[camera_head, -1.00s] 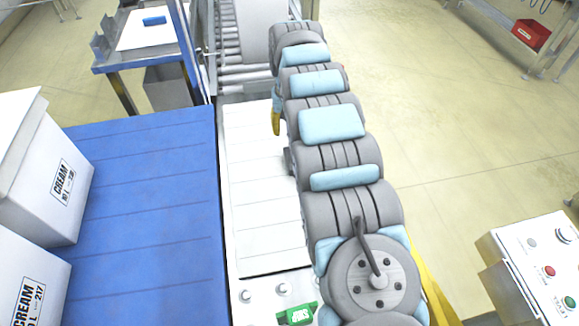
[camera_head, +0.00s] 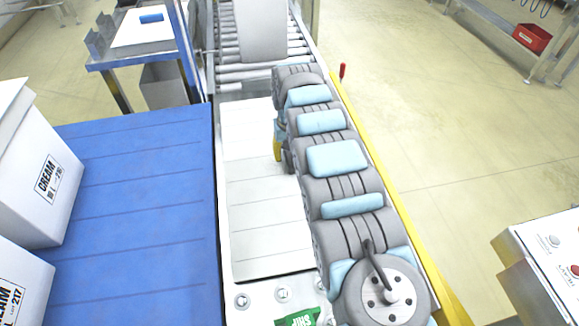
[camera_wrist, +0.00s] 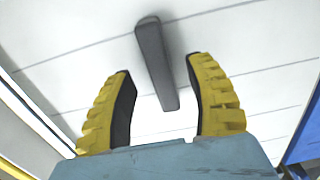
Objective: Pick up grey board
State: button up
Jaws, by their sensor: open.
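A dark grey narrow bar or board (camera_wrist: 156,62) is on the white slatted surface in the wrist view, long side pointing toward my gripper. I cannot tell whether it lies flat or stands on edge. My gripper (camera_wrist: 162,67) is open, with yellow-and-black fingers on both sides of the bar's line and a gap to each. The bar does not touch either finger in the picture. In the head view one yellow finger of my gripper (camera_head: 278,146) shows over the white surface, left of my arm; the bar is hidden there.
A blue belt (camera_head: 140,200) with white cream cartons (camera_head: 40,180) lies left of the white slatted surface (camera_head: 255,210). A large light grey panel (camera_head: 261,30) is on the rollers at the back. A yellow rail (camera_head: 395,200) runs right of my arm. A control box (camera_head: 545,260) stands lower right.

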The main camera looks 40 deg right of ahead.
jog(key=shift+f, duration=0.85)
jog(key=shift+r, duration=0.1)
grip_shut()
